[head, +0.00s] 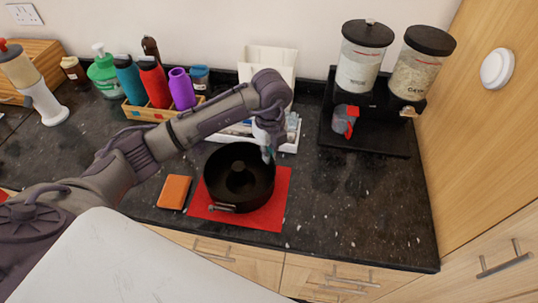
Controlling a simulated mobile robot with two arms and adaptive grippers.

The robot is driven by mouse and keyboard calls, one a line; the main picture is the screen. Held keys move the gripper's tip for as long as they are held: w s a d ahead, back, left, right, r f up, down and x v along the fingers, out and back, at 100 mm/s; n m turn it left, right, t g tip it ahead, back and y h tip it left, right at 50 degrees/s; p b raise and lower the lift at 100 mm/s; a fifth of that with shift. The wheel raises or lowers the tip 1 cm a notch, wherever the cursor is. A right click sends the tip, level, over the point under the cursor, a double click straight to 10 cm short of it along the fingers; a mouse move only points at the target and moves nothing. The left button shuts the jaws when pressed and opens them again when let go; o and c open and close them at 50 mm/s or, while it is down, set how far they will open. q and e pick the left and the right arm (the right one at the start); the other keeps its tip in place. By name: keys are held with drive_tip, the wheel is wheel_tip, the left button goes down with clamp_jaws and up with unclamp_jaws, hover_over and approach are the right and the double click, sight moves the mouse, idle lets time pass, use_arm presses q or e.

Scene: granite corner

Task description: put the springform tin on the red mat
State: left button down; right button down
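The springform tin (211,178) is black and round, with a raised centre and a metal clasp at its front. It is upright over the back left part of the red mat (272,214), overhanging the mat's back edge in the picture. The mat shows to its right and front. I cannot tell whether the tin rests flat on it. My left gripper (267,153) points down at the tin's back right rim. Its fingertips are small and partly hidden, so I cannot tell whether they grip the rim. My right gripper is not in view.
An orange-brown notebook (174,192) lies left of the mat. Behind are a white organiser (291,135), a wooden crate of bottles (150,112) and a black stand with dispensers (370,138). Dark counter (385,210) is free to the right, up to the wooden cabinet (480,130).

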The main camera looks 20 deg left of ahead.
use_arm(q)
drive_tip(key=shift+f, duration=1)
drive_tip(key=shift+f, duration=0.15)
drive_tip(key=c, duration=1.3)
unclamp_jaws()
